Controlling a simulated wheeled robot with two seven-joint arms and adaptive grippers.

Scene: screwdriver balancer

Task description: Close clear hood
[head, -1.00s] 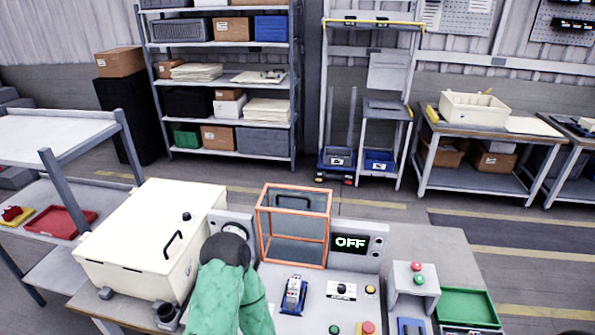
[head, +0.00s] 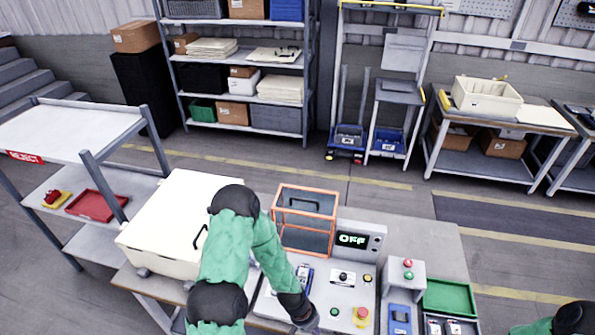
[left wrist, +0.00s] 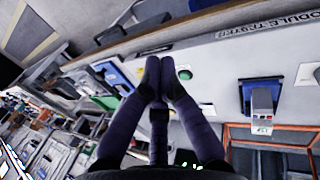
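The clear hood (head: 305,218) is a see-through box with an orange frame and a dark handle, at the back of the tester panel in the head view. It appears raised behind the work area, though its exact tilt is hard to tell. Its orange frame also shows at lower right in the left wrist view (left wrist: 270,127). My left gripper (head: 312,322) is low over the front of the panel, well in front of the hood and apart from it. In the left wrist view its fingertips (left wrist: 158,66) meet with nothing between them. My right gripper is out of view.
The display (head: 352,240) beside the hood reads OFF. A blue fixture with a module (left wrist: 262,98) sits in front of the hood. Buttons, including a red one (head: 361,313), dot the panel. A white box (head: 175,225) stands left; a green tray (head: 450,296) lies right.

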